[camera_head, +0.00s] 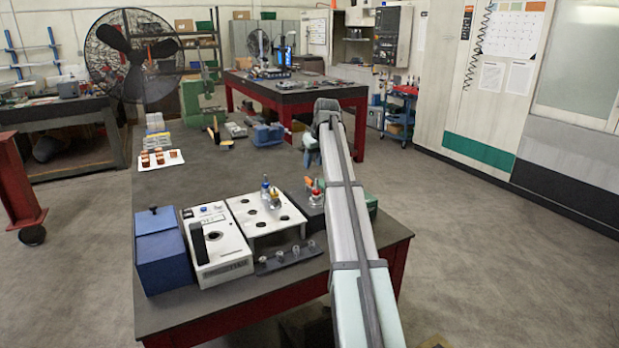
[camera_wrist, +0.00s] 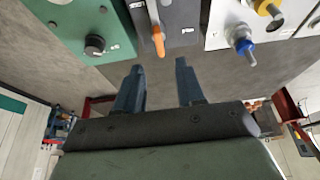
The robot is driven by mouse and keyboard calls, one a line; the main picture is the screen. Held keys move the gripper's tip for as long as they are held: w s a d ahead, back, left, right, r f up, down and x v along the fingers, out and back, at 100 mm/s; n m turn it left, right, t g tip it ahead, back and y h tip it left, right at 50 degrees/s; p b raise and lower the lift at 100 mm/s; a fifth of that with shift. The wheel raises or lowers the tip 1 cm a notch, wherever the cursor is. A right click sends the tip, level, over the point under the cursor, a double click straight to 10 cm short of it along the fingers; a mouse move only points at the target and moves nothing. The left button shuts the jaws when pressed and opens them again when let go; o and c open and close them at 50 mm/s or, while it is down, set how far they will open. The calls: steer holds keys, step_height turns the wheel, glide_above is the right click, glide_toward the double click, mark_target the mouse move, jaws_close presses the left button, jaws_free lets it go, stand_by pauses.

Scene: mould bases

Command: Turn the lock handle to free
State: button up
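The lock handle (camera_wrist: 157,40) is an orange lever with a pale pivot, on a dark grey block (camera_wrist: 180,15) at the top middle of the wrist view. In the head view the dark block (camera_head: 316,218) stands near the table's right edge, with the handle's red-orange part (camera_head: 315,190) on top. My gripper (camera_wrist: 158,80) is open and empty. Its two fingers point toward the block, and the handle's tip lies just beyond the gap between them, apart from both. In the head view my arm hides part of the area right of the block.
A white plate (camera_head: 262,233) with holes and coloured pegs stands left of the block. Further left are a white device (camera_head: 219,262) and a blue box (camera_head: 162,262). A green box (camera_wrist: 75,25) with a black knob adjoins the block. The dark tabletop (camera_head: 190,185) behind is mostly clear.

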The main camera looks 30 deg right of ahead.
mark_target(309, 179)
steer(key=x, duration=0.8)
steer(key=shift+f, duration=0.1)
steer(key=shift+c, duration=0.4)
jaws_close()
